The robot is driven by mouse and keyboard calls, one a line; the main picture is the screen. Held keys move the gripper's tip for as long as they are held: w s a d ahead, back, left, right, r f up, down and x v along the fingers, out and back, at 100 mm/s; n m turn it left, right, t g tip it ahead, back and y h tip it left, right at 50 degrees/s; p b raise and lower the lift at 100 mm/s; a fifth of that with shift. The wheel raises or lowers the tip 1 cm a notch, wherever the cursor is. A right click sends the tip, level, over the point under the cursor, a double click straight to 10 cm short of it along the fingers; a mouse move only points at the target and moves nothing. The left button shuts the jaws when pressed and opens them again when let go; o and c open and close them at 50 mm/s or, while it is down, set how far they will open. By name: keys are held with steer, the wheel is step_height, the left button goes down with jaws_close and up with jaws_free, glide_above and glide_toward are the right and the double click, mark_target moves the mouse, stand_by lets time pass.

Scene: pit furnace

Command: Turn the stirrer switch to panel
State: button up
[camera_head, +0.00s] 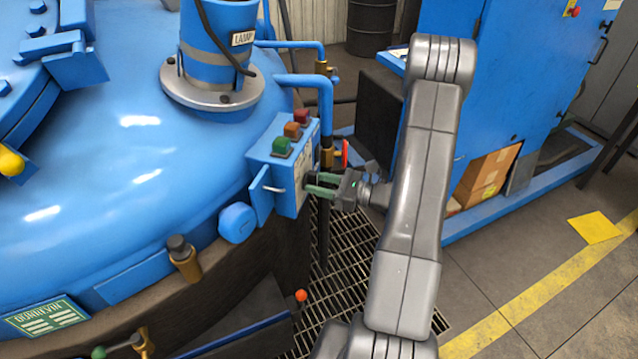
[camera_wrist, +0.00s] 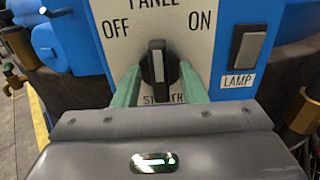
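The stirrer switch (camera_wrist: 158,66) is a black rotary knob with a pale mark on its handle, below the word PANEL and between OFF and ON. Its handle stands upright, toward PANEL. The STIRRER label under it is partly hidden. My gripper (camera_wrist: 160,68) has one green finger on each side of the knob. A slight gap seems to show between the fingers and the handle; I cannot tell whether they touch. In the head view my gripper (camera_head: 314,184) reaches the front of the blue control box (camera_head: 258,155), and the knob is mostly hidden there.
A LAMP rocker switch (camera_wrist: 247,43) sits right of the knob. Green, orange and red buttons (camera_head: 292,130) top the box. Blue pipes (camera_head: 325,95) and a red handle (camera_head: 345,153) are close behind my gripper. The blue furnace lid (camera_head: 120,150) fills the left.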

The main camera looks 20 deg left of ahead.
steer(key=w+d+b, duration=0.1)
steer(key=d, duration=1.2)
steer(key=shift+w+d+b, duration=0.15)
steer(key=shift+d+b, duration=0.1)
steer(key=shift+b, duration=0.15)
steer(key=a, duration=0.4)
steer(key=s+a+p, duration=0.1)
steer(key=a, duration=0.4)
steer(key=a+p, duration=0.1)
steer(key=a, duration=0.4)
steer(key=shift+s, duration=0.15)
steer(key=shift+d, duration=0.1)
steer(key=shift+d, duration=0.1)
